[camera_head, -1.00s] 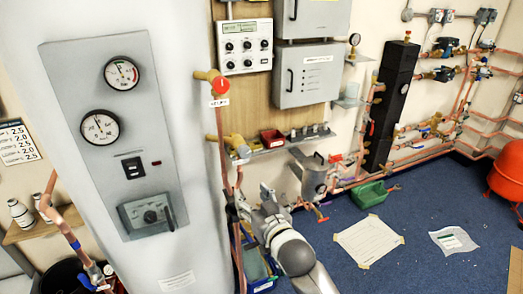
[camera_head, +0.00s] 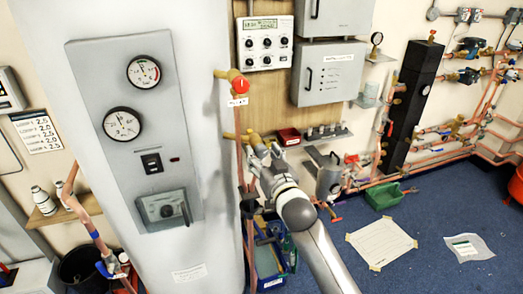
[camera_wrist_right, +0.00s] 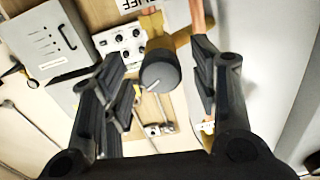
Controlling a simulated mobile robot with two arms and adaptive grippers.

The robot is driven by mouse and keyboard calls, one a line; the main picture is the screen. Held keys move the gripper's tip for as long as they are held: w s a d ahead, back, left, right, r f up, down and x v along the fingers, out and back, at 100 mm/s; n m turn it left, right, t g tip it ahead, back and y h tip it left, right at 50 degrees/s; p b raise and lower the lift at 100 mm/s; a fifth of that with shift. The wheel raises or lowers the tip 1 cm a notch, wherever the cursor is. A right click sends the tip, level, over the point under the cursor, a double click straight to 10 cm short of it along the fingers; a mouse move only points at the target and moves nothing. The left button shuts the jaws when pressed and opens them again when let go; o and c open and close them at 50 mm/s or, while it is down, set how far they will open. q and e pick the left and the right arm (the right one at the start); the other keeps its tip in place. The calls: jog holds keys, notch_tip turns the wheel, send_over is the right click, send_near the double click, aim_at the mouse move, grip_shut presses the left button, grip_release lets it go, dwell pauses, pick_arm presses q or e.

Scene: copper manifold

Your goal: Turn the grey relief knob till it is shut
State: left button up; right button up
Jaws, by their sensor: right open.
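The grey relief knob (camera_wrist_right: 160,70) is round with a pale pointer line, on a brass valve body (camera_wrist_right: 155,25). In the right wrist view it shows between the two fingers of my right gripper (camera_wrist_right: 158,84), which is open, with a gap on each side. In the head view my right gripper (camera_head: 259,146) is at the brass valve (camera_head: 240,137) on the copper pipe and hides the knob. I cannot tell whether the fingers touch it. My left gripper is not in view.
A red knob (camera_head: 240,85) on a brass fitting sits above on the same pipe, with a white label (camera_head: 237,101) below it. The white cylinder (camera_head: 215,200) stands close at left. A shelf (camera_head: 320,136) and grey boxes (camera_head: 329,73) are at right.

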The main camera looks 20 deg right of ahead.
jog(key=shift+w, duration=0.9)
jog(key=shift+c, duration=0.4)
jog(key=c, duration=1)
